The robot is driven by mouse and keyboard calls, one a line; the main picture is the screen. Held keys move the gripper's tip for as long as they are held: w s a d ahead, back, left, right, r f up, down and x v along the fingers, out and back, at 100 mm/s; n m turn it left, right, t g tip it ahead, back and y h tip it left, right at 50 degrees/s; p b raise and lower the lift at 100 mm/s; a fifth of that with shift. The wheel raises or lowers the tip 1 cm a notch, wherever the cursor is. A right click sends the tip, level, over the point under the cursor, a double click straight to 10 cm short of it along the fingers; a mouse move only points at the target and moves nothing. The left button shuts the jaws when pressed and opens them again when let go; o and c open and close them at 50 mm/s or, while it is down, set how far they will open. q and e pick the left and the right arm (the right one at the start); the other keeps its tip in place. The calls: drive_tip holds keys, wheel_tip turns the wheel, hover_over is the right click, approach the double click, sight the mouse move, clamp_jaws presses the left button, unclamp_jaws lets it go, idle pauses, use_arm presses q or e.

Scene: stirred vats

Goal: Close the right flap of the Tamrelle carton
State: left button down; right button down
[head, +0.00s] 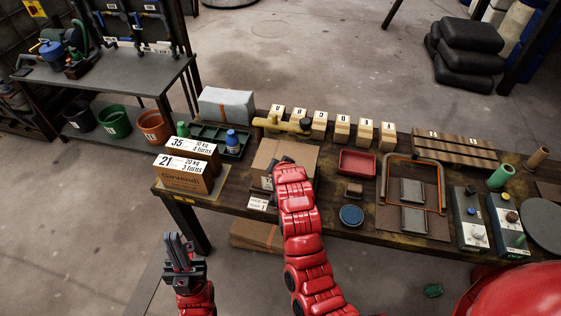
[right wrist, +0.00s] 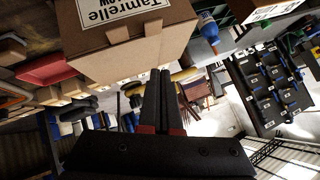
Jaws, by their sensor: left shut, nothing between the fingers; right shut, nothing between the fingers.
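The Tamrelle carton (head: 264,160) stands on the workbench, mostly hidden in the head view behind my right arm. Light brown cardboard (head: 303,155) shows to the right of my wrist; whether the right flap is raised or flat is unclear. In the right wrist view the carton (right wrist: 133,52) is upside down, with its Tamrelle label in sight. My right gripper (right wrist: 160,75) is shut and empty, its fingertips close to the carton's edge; I cannot tell if they touch. My left gripper (head: 178,240) is shut and empty, low in front of the bench, away from the carton.
Labelled boxes, 35 (head: 192,150) and Girvendi 21 (head: 185,177), stand left of the carton.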

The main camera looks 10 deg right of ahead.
sight(270, 175)
drive_tip(key=shift+w+a+f+n+g+h+b, duration=0.15)
drive_tip(key=shift+a+f+n+g+h+b, duration=0.2)
drive_tip(key=shift+f+h+b, duration=0.55)
drive_tip(key=shift+w+a+f+n+g+h+b, duration=0.15)
drive_tip(key=shift+a+f+n+h+b, duration=0.4)
drive_tip(key=shift+f+b, duration=0.7)
drive_tip(key=shift+w+a+f+n+g+h+b, duration=0.1)
drive_tip(key=shift+a+f+n+g+h+b, duration=0.15)
drive_tip(key=shift+a+f+h+b, duration=0.6)
drive_tip(key=shift+d+y+b, duration=0.3)
drive_tip(key=shift+d+b, duration=0.05)
drive_tip(key=shift+b, duration=0.05)
